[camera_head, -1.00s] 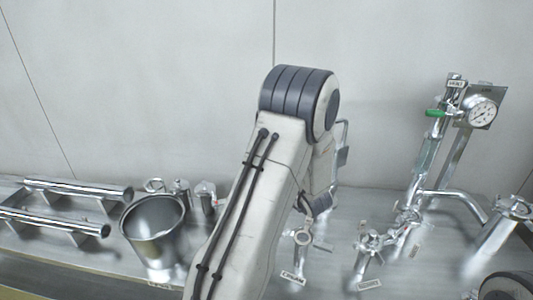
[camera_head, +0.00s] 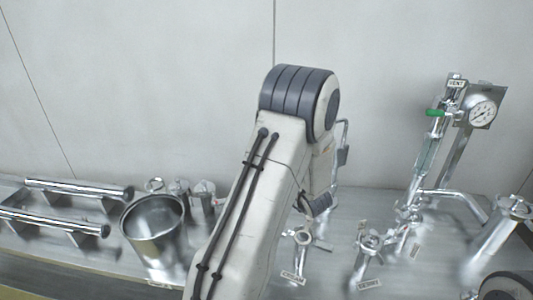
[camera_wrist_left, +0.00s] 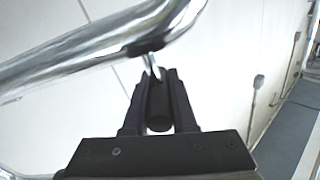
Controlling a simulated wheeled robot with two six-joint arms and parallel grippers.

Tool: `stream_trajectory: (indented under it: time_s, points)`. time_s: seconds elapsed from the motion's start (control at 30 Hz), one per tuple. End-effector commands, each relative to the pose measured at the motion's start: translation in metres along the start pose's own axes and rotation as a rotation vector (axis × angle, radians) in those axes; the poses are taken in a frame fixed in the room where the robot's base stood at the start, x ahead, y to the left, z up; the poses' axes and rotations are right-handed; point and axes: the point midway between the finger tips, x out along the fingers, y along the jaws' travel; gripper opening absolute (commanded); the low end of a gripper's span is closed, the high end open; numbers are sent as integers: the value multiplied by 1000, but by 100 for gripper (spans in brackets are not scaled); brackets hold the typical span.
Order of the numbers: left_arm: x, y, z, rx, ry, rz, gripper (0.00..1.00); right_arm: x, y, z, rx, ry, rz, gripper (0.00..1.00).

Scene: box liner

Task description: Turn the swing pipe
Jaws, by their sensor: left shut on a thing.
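In the left wrist view a shiny bent pipe (camera_wrist_left: 85,55), which looks like the swing pipe, crosses the upper left. A short stem with a black grip (camera_wrist_left: 159,105) hangs under its bend. My left gripper (camera_wrist_left: 160,95) is shut around this black grip, with a dark finger on each side. In the head view my left arm covers the middle, and I cannot make out the fingertips or their grip there. Metal pipe ports stand on the bench, one (camera_head: 301,245) just right of my arm and one (camera_head: 368,245) further right, with small labels in front. My right gripper is not seen.
A steel bucket (camera_head: 153,232) and two horizontal tubes on supports (camera_head: 75,189) are at the left. A round gauge (camera_head: 482,114) and a green-handled valve (camera_head: 434,113) rise at the right. A plain wall is behind.

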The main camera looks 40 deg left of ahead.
Motion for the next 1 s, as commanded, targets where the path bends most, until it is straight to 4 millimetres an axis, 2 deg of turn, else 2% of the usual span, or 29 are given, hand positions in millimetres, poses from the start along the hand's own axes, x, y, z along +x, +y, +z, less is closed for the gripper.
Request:
stream_trajectory:
  time_s: [0.57, 0.67, 1.0]
  points:
    - [0, 0, -2, 1, 1, 2, 0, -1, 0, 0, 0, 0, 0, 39]
    - [0, 0, -11, 19, 2, 2, 0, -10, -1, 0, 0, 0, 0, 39]
    - [0, 9, -69, 202, 8, 2, 0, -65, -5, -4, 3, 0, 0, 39]
